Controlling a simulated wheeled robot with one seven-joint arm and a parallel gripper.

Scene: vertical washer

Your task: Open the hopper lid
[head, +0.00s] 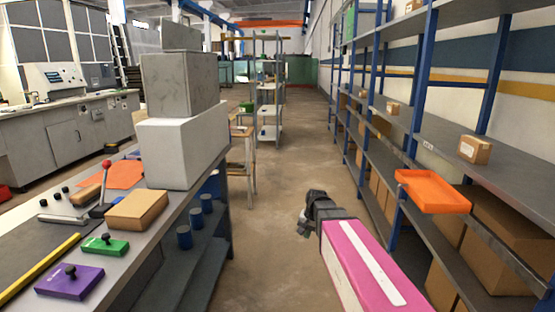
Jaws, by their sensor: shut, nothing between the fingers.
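I cannot make out a hopper or a hopper lid in the head view. My gripper (304,230) is dark and small at the end of my pink arm, low in the middle of the picture. It appears over the open floor of the aisle, apart from the bench and the shelves. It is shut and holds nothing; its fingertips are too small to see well.
A workbench (115,285) at left bears stacked grey blocks (186,150), a cardboard box (137,209), and green (106,247) and purple (70,281) knobbed plates. Shelving (440,140) with an orange tray (433,190) lines the right. The aisle floor (290,165) between is clear.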

